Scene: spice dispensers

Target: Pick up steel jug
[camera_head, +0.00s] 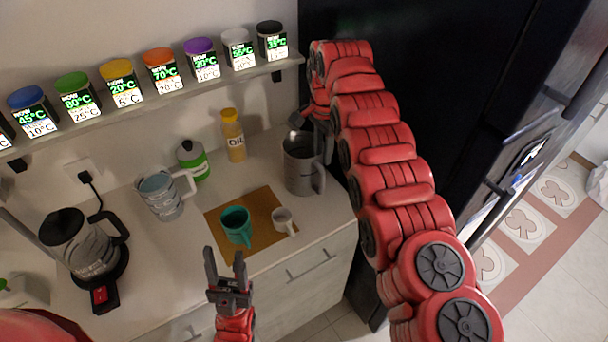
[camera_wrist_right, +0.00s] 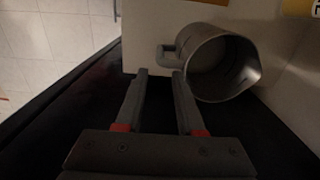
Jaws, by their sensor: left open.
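The steel jug (camera_head: 299,165) is a tall grey metal jug standing upright at the right end of the counter. Its handle points right and toward the front. In the right wrist view the jug (camera_wrist_right: 222,68) shows its open mouth, with the handle beyond the fingertips. My right gripper (camera_wrist_right: 160,73) is open and empty, its fingers apart and short of the handle. In the head view the right gripper is by the jug's rim, partly hidden by my arm. My left gripper (camera_head: 225,262) is open and empty in front of the counter, below the teal cup (camera_head: 236,227).
A small white cup (camera_head: 283,221) stands beside the teal cup on a brown mat (camera_head: 265,203). An oil bottle (camera_head: 233,136), a green-white bottle (camera_head: 193,160), a clear pitcher (camera_head: 160,194) and a kettle (camera_head: 85,245) stand further left. A dark fridge (camera_head: 430,90) rises close on the right. A spice shelf (camera_head: 150,103) runs above.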

